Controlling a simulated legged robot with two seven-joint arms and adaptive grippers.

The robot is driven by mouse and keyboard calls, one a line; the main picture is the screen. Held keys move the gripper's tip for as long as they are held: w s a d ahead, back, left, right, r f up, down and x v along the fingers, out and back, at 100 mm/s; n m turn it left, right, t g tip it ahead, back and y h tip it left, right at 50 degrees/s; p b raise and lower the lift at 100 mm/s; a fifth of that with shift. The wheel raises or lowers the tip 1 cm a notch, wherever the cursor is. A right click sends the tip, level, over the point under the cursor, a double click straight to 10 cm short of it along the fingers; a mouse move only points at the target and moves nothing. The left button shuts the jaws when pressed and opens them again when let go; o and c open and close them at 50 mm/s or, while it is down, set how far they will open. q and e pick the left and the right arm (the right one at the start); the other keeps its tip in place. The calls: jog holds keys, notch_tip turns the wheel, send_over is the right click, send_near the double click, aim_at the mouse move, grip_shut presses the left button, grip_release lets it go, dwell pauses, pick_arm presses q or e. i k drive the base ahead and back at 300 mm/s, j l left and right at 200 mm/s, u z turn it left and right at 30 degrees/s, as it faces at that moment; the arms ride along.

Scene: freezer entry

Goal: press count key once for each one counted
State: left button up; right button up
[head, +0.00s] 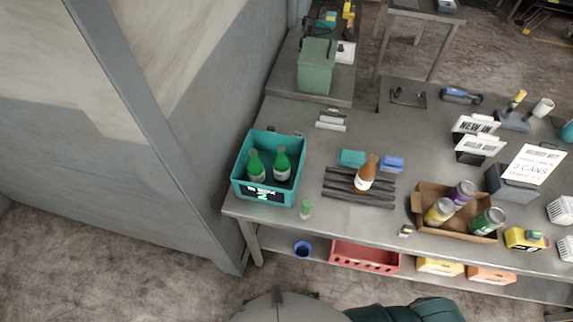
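A yellow device (525,238) with a dark face and a green patch stands near the front right of the grey table; I cannot tell for certain that it is the count key. Left of it, an open cardboard box (418,204) holds a yellow can (439,212), a purple can (462,194) and a green can (487,222). A teal crate (240,165) at the table's left end holds two green bottles (281,166). A brown bottle (367,174) stands on a dark slatted rack (338,188). Neither of my grippers is in view.
White signs (480,145) stand at the back right; one (535,163) seems to read "3 CANS". Red (365,258), yellow and orange bins sit on the lower shelf. A wall (130,165) borders the left.

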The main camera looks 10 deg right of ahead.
aim_at(535, 234)
jog(key=z, duration=2.55)
jog(key=i+l+u, duration=0.1)
jog(key=u, duration=0.5)
jog(key=i+l+u, duration=0.25)
jog(key=l, duration=0.25)
jog(key=l+u, duration=0.25)
jog(key=l, duration=0.3)
jog(key=i+l+u, duration=0.25)
jog(key=l, duration=1.4)
jog(key=i+l+u, duration=0.1)
jog(key=l, duration=0.95)
